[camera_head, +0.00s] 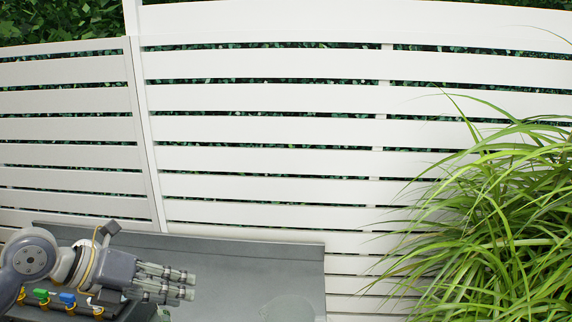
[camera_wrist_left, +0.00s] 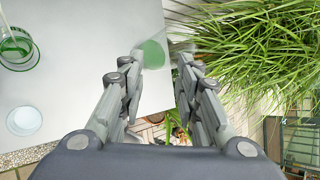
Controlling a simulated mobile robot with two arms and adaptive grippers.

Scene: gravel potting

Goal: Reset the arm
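My left gripper (camera_head: 190,284) reaches in from the left over the grey table (camera_head: 260,262) in the head view, its fingers pointing right. In the left wrist view the fingers of the left gripper (camera_wrist_left: 161,62) are spread apart, with nothing held between them. A green translucent round thing (camera_wrist_left: 153,54) shows beyond the left finger, near the table's edge and partly hidden by that finger. My right gripper is in neither view.
A green glass (camera_wrist_left: 16,52) and a pale round disc (camera_wrist_left: 24,118) are on the tabletop. A clear round thing (camera_head: 287,309) shows at the table's front. Green and blue fittings (camera_head: 67,298) sit beneath my left arm. A grassy plant (camera_head: 500,220) stands right; a white fence (camera_head: 270,130) stands behind.

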